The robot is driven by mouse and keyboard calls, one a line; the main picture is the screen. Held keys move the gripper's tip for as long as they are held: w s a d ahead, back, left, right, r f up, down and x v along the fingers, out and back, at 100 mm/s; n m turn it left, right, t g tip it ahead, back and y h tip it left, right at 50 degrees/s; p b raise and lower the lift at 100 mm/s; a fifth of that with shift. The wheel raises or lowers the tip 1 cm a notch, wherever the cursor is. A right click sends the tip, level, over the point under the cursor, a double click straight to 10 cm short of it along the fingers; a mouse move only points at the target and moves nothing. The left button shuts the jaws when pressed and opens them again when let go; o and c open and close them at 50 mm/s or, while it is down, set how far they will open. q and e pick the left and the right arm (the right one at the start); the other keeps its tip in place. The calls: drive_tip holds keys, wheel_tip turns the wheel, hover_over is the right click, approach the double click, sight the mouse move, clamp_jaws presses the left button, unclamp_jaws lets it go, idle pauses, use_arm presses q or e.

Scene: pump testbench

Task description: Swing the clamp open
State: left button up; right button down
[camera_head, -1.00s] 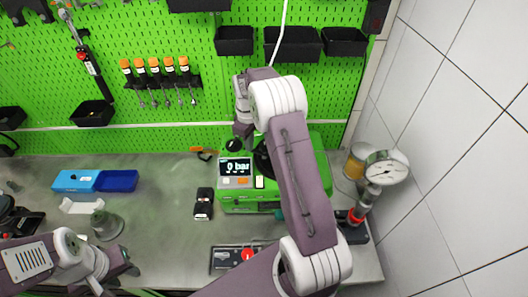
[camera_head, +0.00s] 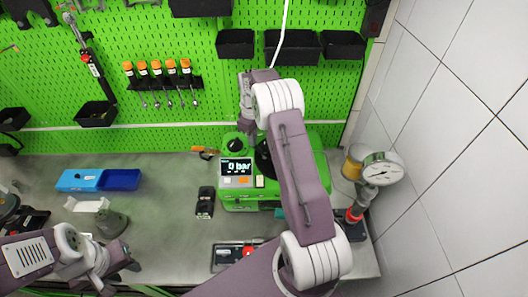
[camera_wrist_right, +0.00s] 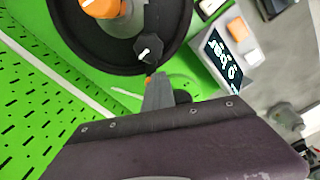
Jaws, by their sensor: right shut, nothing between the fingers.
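I cannot make out the clamp for certain. A red part (camera_head: 354,215) sits at the foot of the round pressure gauge (camera_head: 382,171), at the right. My right arm reaches over the green pump unit (camera_head: 240,205). My right gripper (camera_head: 243,137) is at the unit's back left, above its display (camera_head: 237,167). In the right wrist view my right gripper (camera_wrist_right: 156,92) is shut and empty, its tip close below a black knob (camera_wrist_right: 149,48) by a dark round part (camera_wrist_right: 90,40). I cannot tell whether they touch. My left gripper (camera_head: 128,262) is low at the left, its opening unclear.
A blue box (camera_head: 97,180) and a small black device (camera_head: 205,202) lie on the grey bench. A box with a red button (camera_head: 248,252) is at the front. The green pegboard (camera_head: 130,60) and tiled wall (camera_head: 450,180) bound the space. The bench between is partly clear.

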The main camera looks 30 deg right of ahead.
drive_tip(key=shift+w+d+f, duration=0.1)
drive_tip(key=shift+d+f, duration=0.2)
drive_tip(key=shift+f, duration=0.2)
drive_tip(key=shift+d, duration=0.15)
drive_tip(key=shift+w+d+r+p, duration=0.1)
drive_tip(key=shift+d+p, duration=0.4)
drive_tip(key=shift+p, duration=0.05)
drive_tip(key=shift+d, duration=0.45)
